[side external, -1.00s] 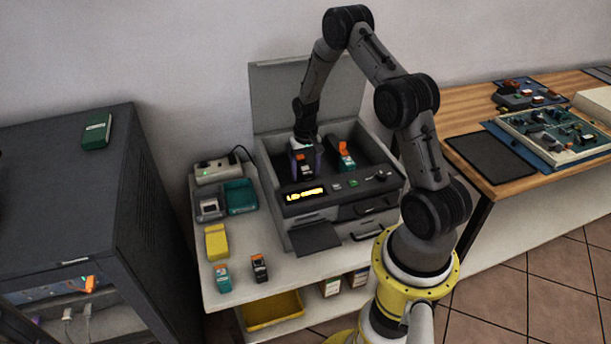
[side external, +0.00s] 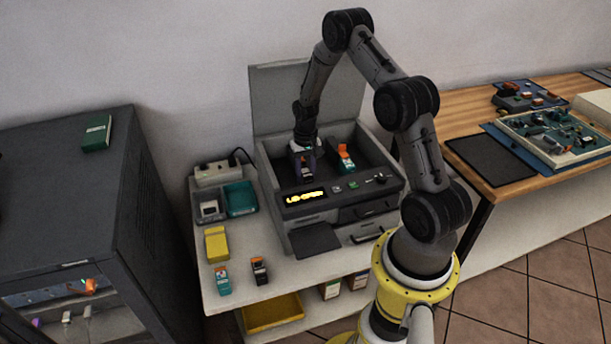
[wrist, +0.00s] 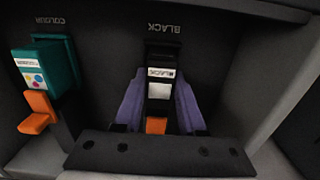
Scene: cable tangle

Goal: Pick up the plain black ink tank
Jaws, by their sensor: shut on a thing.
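My gripper (wrist: 159,95) is inside the open printer, its purple fingers on both sides of a black ink tank (wrist: 160,88) with a pale "BLACK" label and an orange tab. It is shut on this tank, which lines up with the bay marked BLACK; how deep it sits is hard to tell. In the side external view my gripper (side external: 303,164) largely hides that tank. A second black tank (side external: 259,271) with an orange top stands on the bench front, apart from my gripper.
A teal colour tank (wrist: 50,65) with an orange tab sits in the COLOUR bay beside my gripper. The printer's walls (side external: 268,165) and raised lid (side external: 275,90) surround the work. Another teal tank (side external: 222,279) and a yellow block (side external: 216,243) stand on the bench.

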